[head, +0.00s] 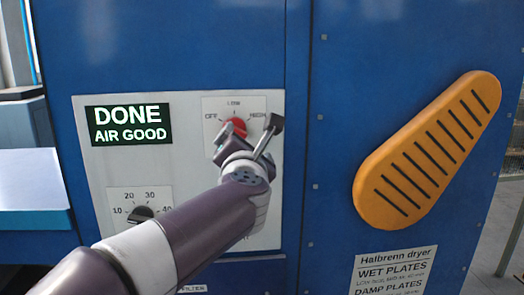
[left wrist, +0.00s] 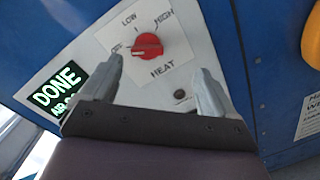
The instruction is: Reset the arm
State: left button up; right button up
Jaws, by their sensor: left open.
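My left gripper (head: 252,130) is in front of the control panel (head: 90,165) of the blue dryer, close to the red heat knob (head: 237,126). It is open, with nothing between its fingers. In the left wrist view, the gripper (left wrist: 158,66) has its two fingers spread below the red knob (left wrist: 147,47), which looks clear of them. The knob's pale mark points towards OFF. The display (head: 128,124) reads DONE, AIR GOOD. My left arm hides part of the lower panel. My right gripper is not in view.
A dark timer dial (head: 141,214) sits low on the panel, partly behind my arm. A pale ledge (head: 30,185) is at the left.

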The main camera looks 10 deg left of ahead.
pick_arm(q)
jog(key=s+d+f+m+g+h, duration=0.1)
jog(key=d+f+m+g+h, duration=0.45)
jog(key=f+m, duration=1)
jog(key=s+a+f+m+g, duration=0.1)
jog(key=s+f+m+g, duration=0.2)
jog(key=s+f+m, duration=0.45)
jog(key=s+a+f+m+g, duration=0.1)
jog(key=s+f+m+g, duration=0.25)
jog(key=f, duration=0.65)
jog(key=s+a+f+m+g+y, duration=0.1)
jog(key=s+a+f+m+g, duration=0.15)
jog(key=s+f, duration=0.2)
jog(key=s+a+f+m+g+y, duration=0.1)
jog(key=s+a+f+m+g, duration=0.1)
jog(key=s+a+f, duration=0.3)
notch_tip(320, 180, up, 15)
jog(key=s+a+p, duration=0.1)
jog(key=s+p, duration=0.1)
jog(key=p, duration=1.3)
jog(key=shift+s+n, duration=0.3)
jog(key=shift+n, duration=0.1)
jog(key=shift+r, duration=0.1)
